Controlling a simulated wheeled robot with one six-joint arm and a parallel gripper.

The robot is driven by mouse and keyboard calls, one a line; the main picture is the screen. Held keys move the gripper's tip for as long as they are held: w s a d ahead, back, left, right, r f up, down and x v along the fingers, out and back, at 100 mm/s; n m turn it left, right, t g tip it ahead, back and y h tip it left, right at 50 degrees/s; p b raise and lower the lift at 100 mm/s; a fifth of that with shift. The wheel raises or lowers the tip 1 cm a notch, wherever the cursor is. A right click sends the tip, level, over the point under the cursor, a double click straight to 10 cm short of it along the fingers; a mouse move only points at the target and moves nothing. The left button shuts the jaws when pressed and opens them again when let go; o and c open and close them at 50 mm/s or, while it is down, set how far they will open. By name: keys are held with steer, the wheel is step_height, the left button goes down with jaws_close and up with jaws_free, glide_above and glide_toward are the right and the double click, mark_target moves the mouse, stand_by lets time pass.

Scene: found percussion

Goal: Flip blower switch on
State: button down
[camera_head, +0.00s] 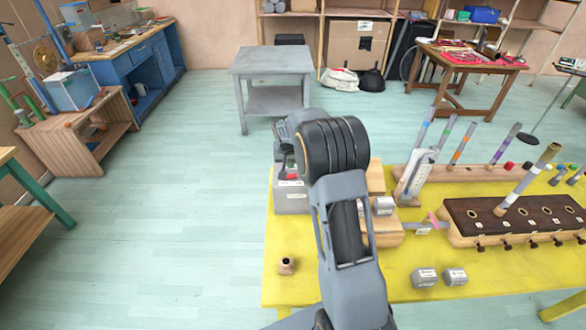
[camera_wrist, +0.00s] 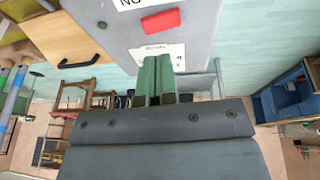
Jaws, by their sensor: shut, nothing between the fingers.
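The blower's grey box (camera_head: 291,203) stands at the far left corner of the yellow table, partly hidden by my arm. A small red part (camera_head: 291,175) shows near its top. In the wrist view the grey box (camera_wrist: 205,22) fills the top middle, with a red rocker switch (camera_wrist: 160,20) between white labels. My gripper (camera_wrist: 157,62) has green fingers pressed together, empty. The tips overlap the lower label in the picture, short of the switch. I cannot tell whether they touch the box. In the head view my arm hides the fingers. The switch's on or off position is unclear.
The yellow table (camera_head: 330,262) also holds a dark-topped wooden block (camera_head: 470,215) with a tube in it, a row of upright tubes behind, small grey blocks (camera_head: 424,278) and a small brown cup (camera_head: 286,266). A grey side table (camera_head: 270,62) stands beyond. The floor at left is clear.

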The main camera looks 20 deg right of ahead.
mark_target(294, 174)
steer(key=shift+s+d+f+p, duration=0.1)
steer(key=shift+d+f+p, duration=0.15)
steer(key=shift+f, duration=0.75)
steer(key=shift+s+d+f+p, duration=0.15)
steer(key=shift+f+p, duration=0.1)
steer(key=shift+f, duration=0.7)
steer(key=shift+f, duration=0.1)
